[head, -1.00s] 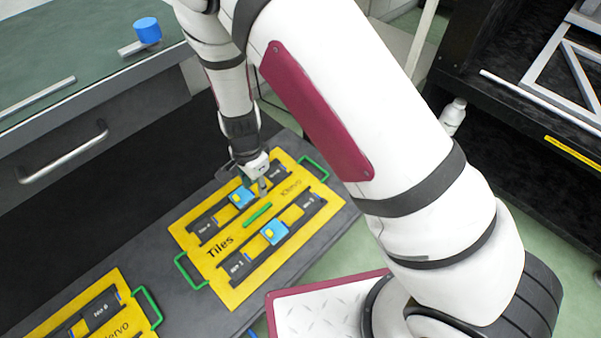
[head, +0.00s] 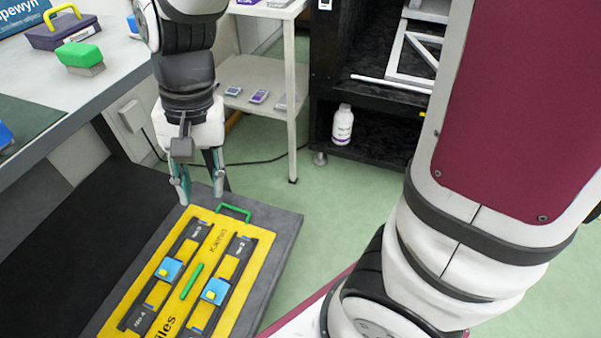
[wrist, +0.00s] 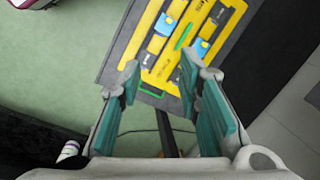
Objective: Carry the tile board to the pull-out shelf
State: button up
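The tile board (head: 258,262) is a yellow panel marked "Tiles", with dark tracks, two blue pieces (head: 214,291) and a green bar (head: 191,281) in the middle. A green end handle (head: 234,211) sticks out at its far end. The board lies flat on a dark grey surface (head: 283,240). My gripper (head: 199,192) is open and empty, pointing down near the board's far left corner, apart from it. In the wrist view the board (wrist: 152,23) lies ahead, beyond the two teal-padded fingers (wrist: 160,78), with the green handle (wrist: 152,94) between them. The board's near end is cut off.
A bench (head: 110,75) with a green-and-grey brush-like block (head: 82,58) and a purple case (head: 62,32) is at left. A white rack (head: 262,108) and a black cabinet holding a white bottle (head: 342,124) stand behind. Green floor (head: 330,195) is clear beyond the board.

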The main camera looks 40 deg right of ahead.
jog(key=s+d+r+n+h, duration=0.1)
jog(key=s+d+r, duration=0.3)
jog(key=s, duration=0.6)
jog(key=s+d+r+n+h, duration=0.1)
jog(key=s+d+r+n, duration=0.2)
jog(key=s+d, duration=0.4)
jog(key=s, duration=0.3)
jog(key=shift+r+n, duration=0.4)
jog(key=shift+t, duration=0.3)
notch_tip(320, 180, up, 33)
jog(key=t+p, duration=0.4)
jog(key=p, duration=2.7)
jog(key=shift+d, duration=0.35)
jog(key=shift+a, duration=0.15)
